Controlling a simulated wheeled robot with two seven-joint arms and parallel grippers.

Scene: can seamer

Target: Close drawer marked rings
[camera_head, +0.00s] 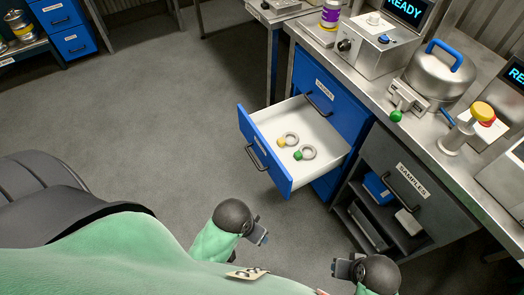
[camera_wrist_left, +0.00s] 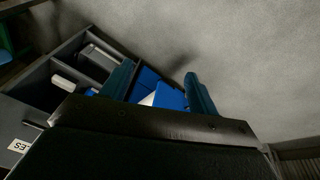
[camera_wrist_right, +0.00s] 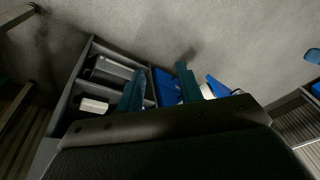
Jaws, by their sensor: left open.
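A drawer (camera_head: 318,132) with a white inside and a blue front (camera_head: 264,150) stands pulled out of the blue cabinet. Its front has a dark bar handle (camera_head: 257,158); I cannot read its label.
A shut blue drawer (camera_head: 335,102) sits above the open one. To the right is a grey cabinet marked SAMPLES (camera_head: 412,180) with open shelves below. The metal worktop (camera_head: 375,92) carries a pot with a blue handle (camera_head: 442,75) and machines.

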